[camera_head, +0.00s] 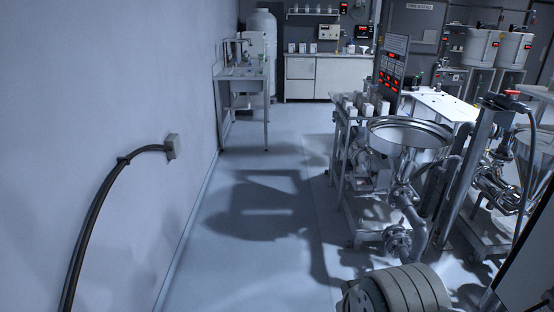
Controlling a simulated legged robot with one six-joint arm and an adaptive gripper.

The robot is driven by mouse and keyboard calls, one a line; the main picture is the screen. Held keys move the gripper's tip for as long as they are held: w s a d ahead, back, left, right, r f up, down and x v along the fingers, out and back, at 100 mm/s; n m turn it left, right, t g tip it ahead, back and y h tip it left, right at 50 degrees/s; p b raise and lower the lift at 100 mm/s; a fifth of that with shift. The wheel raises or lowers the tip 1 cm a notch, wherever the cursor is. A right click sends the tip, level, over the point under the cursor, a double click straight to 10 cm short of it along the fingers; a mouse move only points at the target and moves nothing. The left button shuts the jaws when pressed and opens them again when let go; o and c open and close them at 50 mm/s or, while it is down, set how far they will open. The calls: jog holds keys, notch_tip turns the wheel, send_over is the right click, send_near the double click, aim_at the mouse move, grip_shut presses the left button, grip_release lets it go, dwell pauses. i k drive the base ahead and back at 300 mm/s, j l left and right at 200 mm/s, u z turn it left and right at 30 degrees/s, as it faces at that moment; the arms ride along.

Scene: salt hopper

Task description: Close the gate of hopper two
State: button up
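A steel hopper (408,140) with a wide round funnel stands on a metal frame right of centre, with pipes and a round flanged fitting (397,243) below it. A second steel funnel (537,150) is partly cut off at the right edge, with pipework beside it. A red knob (511,93) shows on top near that second unit. I see no readable number on either hopper, so I cannot tell which is hopper two. No gate is clearly made out, and its position cannot be told. My gripper is not in view.
Clear grey floor (240,190) runs along the left wall, crossed by shadows. A black cable (95,215) hangs from a wall box (172,146). A sink stand (243,78) is at the back left. A control panel (391,65) with red displays stands behind the first hopper.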

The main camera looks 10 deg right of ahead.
aim_at(359, 181)
jog(key=i+z, duration=0.6)
jog(key=z, duration=0.2)
jog(key=i+u, duration=0.1)
jog(key=i, duration=0.35)
jog(key=i+l, duration=0.15)
jog(key=i, duration=0.35)
jog(key=i+l+u, duration=0.15)
jog(key=i, duration=0.3)
jog(key=i+l+u, duration=0.1)
jog(key=i, duration=0.35)
jog(key=i+l+u, duration=0.1)
jog(key=i+l, duration=0.15)
jog(key=i, duration=0.2)
jog(key=i+l, duration=0.2)
jog(key=i, duration=0.25)
jog(key=u, duration=0.05)
